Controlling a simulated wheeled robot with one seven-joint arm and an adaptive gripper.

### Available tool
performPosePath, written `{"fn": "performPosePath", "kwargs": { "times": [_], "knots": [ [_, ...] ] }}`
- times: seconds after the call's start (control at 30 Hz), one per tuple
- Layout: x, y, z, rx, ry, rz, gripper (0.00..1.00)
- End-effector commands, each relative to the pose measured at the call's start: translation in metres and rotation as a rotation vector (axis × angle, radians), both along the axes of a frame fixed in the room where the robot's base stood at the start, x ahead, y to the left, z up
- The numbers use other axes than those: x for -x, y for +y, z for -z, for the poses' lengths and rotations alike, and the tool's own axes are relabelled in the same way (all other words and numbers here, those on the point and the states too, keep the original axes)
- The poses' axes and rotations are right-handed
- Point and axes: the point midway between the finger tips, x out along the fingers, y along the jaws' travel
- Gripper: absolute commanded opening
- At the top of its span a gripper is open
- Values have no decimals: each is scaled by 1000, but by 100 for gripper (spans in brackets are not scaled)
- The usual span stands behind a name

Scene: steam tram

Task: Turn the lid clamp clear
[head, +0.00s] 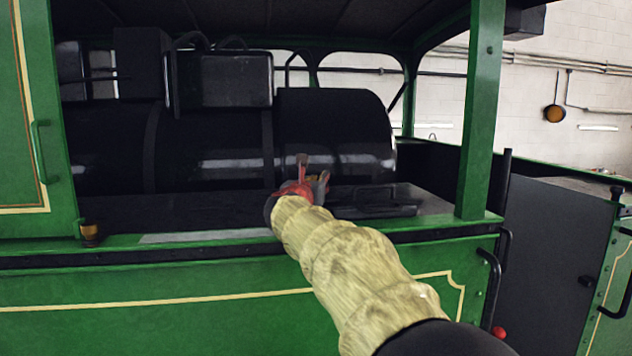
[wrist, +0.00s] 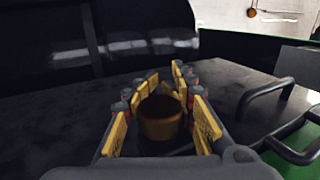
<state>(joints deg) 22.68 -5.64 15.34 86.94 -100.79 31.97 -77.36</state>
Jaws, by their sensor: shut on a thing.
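My gripper (head: 313,177) is over the dark ledge at the tram's open side, in front of the black boiler. In the wrist view its yellow-padded fingers close around a round brass piece (wrist: 160,120), shaped like a short cup with a dark top. The piece stands upright between the pads, and the surface beneath it is mostly hidden by the gripper. I cannot tell whether this piece is the lid clamp or a part of it. No other lid clamp can be made out clearly. A black bar handle (wrist: 264,97) lies to the right on the dark surface.
The black boiler (head: 330,130) stands close behind the gripper. A green post (head: 481,110) rises at the right, and the green side panel (head: 150,315) runs below the ledge. Another brass cup (head: 90,234) sits at the left. The ledge left of the gripper is mostly clear.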

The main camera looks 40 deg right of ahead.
Motion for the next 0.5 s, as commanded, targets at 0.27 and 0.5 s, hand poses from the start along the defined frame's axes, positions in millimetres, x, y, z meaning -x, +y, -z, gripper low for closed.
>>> {"fn": "performPosePath", "kwargs": {
  "times": [0.27,0.5],
  "knots": [
    [0,0,1,-1,1,-2,0],
    [-1,1,2,0,-1,-49,0]
  ]
}}
